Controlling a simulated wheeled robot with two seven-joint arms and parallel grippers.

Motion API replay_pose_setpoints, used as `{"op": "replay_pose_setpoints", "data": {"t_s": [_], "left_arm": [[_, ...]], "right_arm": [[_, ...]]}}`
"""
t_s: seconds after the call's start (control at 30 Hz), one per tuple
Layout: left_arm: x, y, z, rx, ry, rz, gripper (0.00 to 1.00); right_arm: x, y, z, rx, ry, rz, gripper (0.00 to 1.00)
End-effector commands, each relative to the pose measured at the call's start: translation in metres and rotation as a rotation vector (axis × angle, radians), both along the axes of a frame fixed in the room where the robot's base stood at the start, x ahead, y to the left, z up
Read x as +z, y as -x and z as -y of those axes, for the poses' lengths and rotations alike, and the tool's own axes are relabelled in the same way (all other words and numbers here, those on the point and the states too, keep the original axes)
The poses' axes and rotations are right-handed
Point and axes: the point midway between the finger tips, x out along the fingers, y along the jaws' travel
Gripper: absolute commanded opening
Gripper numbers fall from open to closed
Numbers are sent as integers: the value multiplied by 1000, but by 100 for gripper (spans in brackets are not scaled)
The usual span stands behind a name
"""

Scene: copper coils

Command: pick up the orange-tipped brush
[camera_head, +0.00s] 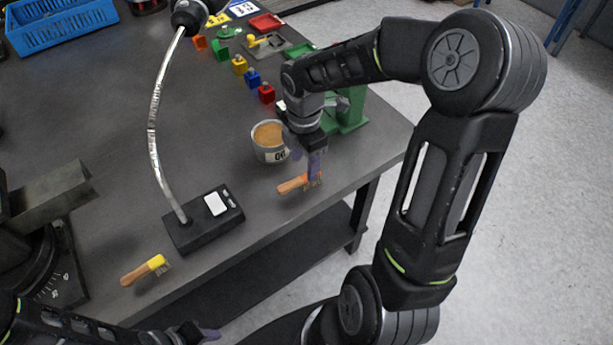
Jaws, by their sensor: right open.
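The orange-tipped brush (291,186) lies on the grey table near its right front edge, its wooden handle pointing left and its head to the right. My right gripper (306,160) points down just above and behind the brush, with a purplish finger over the head end. It is open, and part of the brush head is hidden by it. I cannot tell whether the finger touches the brush. My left gripper (203,334) is low at the bottom edge, in front of the table, partly cut off and away from the brush.
A pot (269,154) of tan contents stands just behind the brush. A black lamp base (204,220) with a bent metal neck is to the left. A yellow-tipped brush (144,270) lies at the front left. Coloured blocks and a green object (349,115) stand behind.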

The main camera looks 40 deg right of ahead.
Motion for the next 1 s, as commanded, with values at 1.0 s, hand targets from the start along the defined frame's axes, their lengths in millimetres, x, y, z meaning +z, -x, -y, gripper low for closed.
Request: {"op": "replay_pose_setpoints", "data": {"t_s": [1.0], "left_arm": [[8, 1, -1, 1, -3, -3, 36]], "right_arm": [[-65, -1, 3, -1, 0, 1, 55]]}}
